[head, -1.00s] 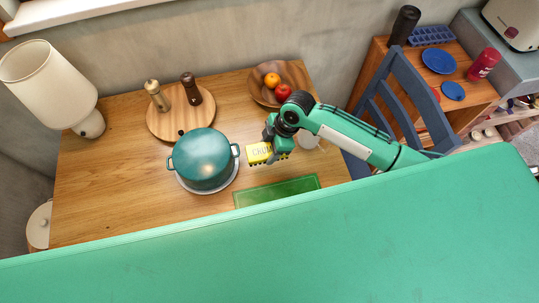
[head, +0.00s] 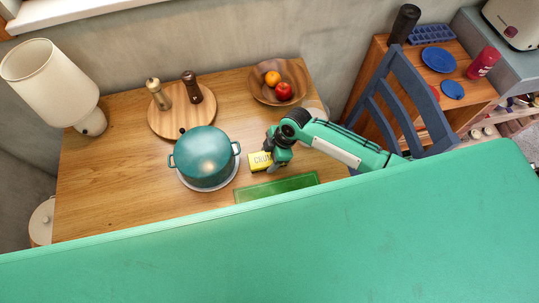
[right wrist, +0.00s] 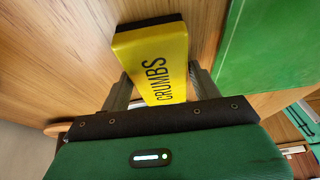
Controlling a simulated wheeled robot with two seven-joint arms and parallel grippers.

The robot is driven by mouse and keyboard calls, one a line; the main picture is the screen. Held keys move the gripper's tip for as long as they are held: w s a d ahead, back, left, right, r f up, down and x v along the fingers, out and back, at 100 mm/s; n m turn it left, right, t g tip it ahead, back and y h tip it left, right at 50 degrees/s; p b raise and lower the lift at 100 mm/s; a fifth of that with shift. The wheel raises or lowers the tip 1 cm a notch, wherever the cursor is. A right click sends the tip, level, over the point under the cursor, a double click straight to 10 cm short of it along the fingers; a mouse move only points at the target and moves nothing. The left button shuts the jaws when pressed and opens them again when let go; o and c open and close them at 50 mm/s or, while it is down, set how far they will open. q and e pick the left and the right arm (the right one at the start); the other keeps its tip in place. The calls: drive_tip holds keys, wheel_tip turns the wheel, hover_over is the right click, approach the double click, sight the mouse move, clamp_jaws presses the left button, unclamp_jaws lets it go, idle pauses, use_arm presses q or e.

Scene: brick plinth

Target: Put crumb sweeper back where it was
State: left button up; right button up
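The crumb sweeper (head: 259,161) is a yellow block marked CRUMBS, low at the tabletop between the pot and the green mat; I cannot tell whether it touches the wood. My right gripper (head: 276,157) is over its right part and hides that end. In the right wrist view the sweeper (right wrist: 152,58) lies between the two fingers (right wrist: 160,82), which sit close against both its sides, so the gripper looks shut on it. Its dark edge shows at the far end. My left gripper is not in view.
A teal pot (head: 203,156) stands left of the sweeper. The green mat (head: 285,186) lies just in front of it, and also shows in the right wrist view (right wrist: 270,48). A fruit bowl (head: 262,94) and a round board with mills (head: 170,126) are behind. Bare wood lies around the sweeper.

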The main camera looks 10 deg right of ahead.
drive_tip(key=shift+o, duration=1.1)
drive_tip(key=shift+r, duration=0.25)
drive_tip(key=shift+d+r, duration=0.25)
drive_tip(key=shift+r, duration=0.1)
drive_tip(key=b+v, duration=0.1)
drive_tip(key=v, duration=1)
drive_tip(key=shift+b, duration=0.4)
